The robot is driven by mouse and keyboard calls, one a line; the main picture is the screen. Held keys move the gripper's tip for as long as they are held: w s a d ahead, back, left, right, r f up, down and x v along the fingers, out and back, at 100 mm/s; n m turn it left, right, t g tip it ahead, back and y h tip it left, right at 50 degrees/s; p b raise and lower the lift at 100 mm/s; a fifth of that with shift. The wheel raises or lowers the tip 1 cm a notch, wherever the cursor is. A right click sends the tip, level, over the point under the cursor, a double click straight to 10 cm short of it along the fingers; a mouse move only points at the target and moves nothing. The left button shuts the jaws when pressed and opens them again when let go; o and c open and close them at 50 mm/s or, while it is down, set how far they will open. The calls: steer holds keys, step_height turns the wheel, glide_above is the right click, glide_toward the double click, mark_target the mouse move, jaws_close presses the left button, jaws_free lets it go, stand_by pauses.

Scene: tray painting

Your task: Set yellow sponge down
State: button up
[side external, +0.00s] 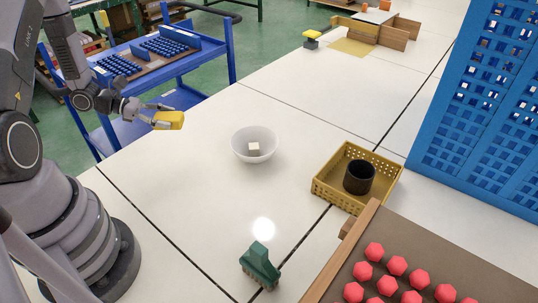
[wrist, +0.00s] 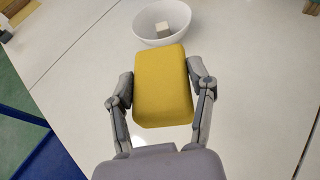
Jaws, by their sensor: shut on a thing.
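The yellow sponge (side external: 168,120) is a rounded block held in my gripper (side external: 160,113), up at the left side of the white table in the side external view. In the wrist view the sponge (wrist: 163,86) fills the space between the two grey fingers of my gripper (wrist: 163,92), one on each side. My gripper is shut on it. The sponge appears raised above the table, near its left edge; its exact height is hard to tell.
A white bowl (side external: 255,144) with a pale cube (side external: 254,149) stands right of the sponge. Further right is a yellow basket (side external: 333,194) holding a black cup (side external: 359,177). A green brush (side external: 260,264) and a tray (side external: 443,253) of red pieces are nearer. White table (side external: 190,195) between is clear.

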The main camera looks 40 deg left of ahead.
mark_target(188, 135)
steer(key=s, duration=0.3)
steer(key=shift+s+a+r+n+t+y, duration=0.1)
steer(key=shift+a+r+n+t+y, duration=0.2)
steer(key=shift+a+r+n, duration=0.1)
steer(key=shift+a+f, duration=0.1)
steer(key=shift+f, duration=0.1)
steer(key=w+a+f, duration=0.3)
steer(key=w, duration=0.4)
steer(key=shift+w+f, duration=0.2)
steer(key=shift+f, duration=0.05)
steer(key=w+f, duration=0.1)
steer(key=f, duration=0.1)
steer(key=w+a+f, duration=0.1)
steer(key=w, duration=0.1)
steer(key=w+a+f, duration=0.1)
steer(key=f, duration=0.1)
steer(key=shift+w+a+f, duration=0.1)
steer(key=shift+w+f, duration=0.15)
steer(key=shift+f, duration=0.05)
steer(key=shift+w+a+f, duration=0.1)
steer(key=shift+w+f, duration=0.1)
steer(key=shift+f, duration=1.55)
steer(key=shift+f, duration=0.15)
steer(key=o, duration=0.8)
steer(key=shift+o, duration=0.2)
